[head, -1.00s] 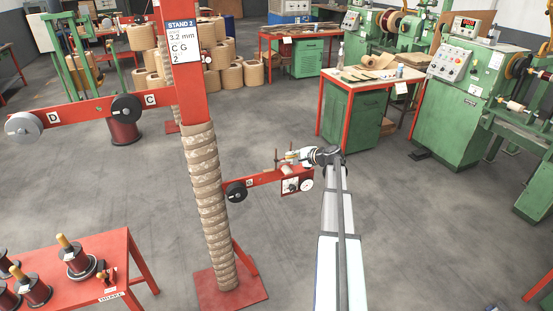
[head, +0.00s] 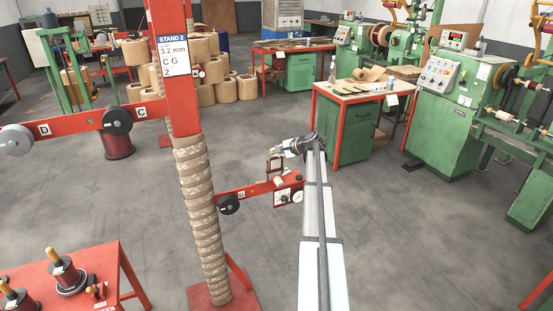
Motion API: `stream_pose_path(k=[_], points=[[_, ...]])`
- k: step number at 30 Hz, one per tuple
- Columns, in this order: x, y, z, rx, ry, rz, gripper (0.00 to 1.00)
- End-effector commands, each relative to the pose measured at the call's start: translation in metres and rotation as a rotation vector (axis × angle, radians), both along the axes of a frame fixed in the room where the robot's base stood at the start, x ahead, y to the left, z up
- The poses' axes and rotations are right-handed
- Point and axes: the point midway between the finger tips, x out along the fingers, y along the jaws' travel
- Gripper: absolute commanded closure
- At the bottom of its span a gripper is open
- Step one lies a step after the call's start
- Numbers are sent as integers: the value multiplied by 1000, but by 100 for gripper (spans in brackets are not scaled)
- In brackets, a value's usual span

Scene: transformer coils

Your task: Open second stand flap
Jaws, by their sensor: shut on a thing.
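Stand 2 is a red post with a label (head: 173,58) and a wrapped lower column (head: 199,215). A lower red arm (head: 250,191) marked G extends right from it, with a black wheel (head: 229,204) near the column. At its outer end is a small red block with a white dial (head: 297,196). A small red flap (head: 275,167) stands up above this end. My gripper (head: 280,152) is shut at the top of the flap and appears to hold it. The fingertips are small and partly hidden.
A red table (head: 105,258) with spools is at lower left. An upper red arm (head: 75,124) with wheels extends left from the stand. A red-framed workbench (head: 345,106) and green machines (head: 447,100) stand at right. The floor between is clear.

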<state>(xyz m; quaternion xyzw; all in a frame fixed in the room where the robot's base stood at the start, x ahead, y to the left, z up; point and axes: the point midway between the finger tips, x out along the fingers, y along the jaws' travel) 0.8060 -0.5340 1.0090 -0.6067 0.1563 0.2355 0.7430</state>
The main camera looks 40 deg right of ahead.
Motion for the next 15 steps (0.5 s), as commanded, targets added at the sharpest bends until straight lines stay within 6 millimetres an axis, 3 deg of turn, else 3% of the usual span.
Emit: stream_pose_path(k=[15], points=[[13,-2,-2,1,5,3,100]])
